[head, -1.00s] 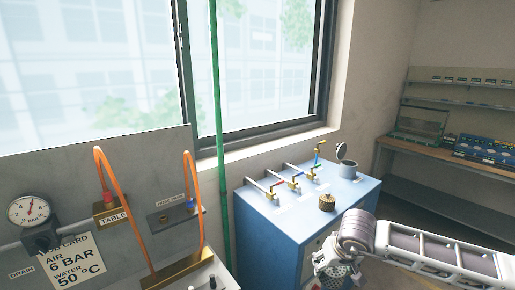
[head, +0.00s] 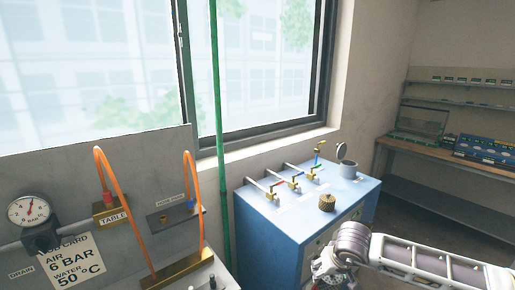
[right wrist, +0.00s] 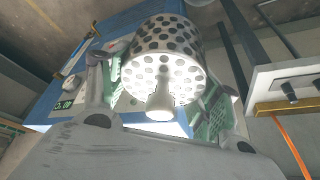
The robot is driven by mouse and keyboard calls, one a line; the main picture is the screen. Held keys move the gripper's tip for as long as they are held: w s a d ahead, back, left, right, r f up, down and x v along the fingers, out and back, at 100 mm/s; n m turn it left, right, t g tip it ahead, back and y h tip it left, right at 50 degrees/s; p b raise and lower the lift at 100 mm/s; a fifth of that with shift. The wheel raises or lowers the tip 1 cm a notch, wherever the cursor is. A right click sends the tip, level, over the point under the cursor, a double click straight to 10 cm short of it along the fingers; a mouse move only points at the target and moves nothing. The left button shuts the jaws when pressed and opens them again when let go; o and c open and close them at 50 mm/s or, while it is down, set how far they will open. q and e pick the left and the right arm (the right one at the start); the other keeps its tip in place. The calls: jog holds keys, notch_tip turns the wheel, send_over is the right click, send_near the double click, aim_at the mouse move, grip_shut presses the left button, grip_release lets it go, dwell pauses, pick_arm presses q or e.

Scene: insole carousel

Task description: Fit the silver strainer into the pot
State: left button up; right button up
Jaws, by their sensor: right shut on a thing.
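The silver strainer (right wrist: 165,52) is a perforated cylinder with a short pale stem facing the right wrist camera. My right gripper (right wrist: 160,88) is shut on it, with a green-padded finger on each side. In the head view my right gripper (head: 328,270) is low at the bottom edge, in front of the blue cabinet, and the strainer is mostly hidden or cut off there. The pot (head: 348,170) is a small grey vessel with its round lid (head: 342,151) tipped open, at the back right of the cabinet top. The strainer is well apart from it. My left gripper is not in view.
The blue cabinet (head: 285,232) carries several taps (head: 295,184) at its back left and a brass-coloured knobbed piece (head: 327,202) in front of the pot. A grey panel with orange hoses (head: 120,205) stands left, beside a green pole (head: 221,150).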

jog(key=shift+x, duration=1)
jog(key=shift+w, duration=0.1)
jog(key=shift+r, duration=0.1)
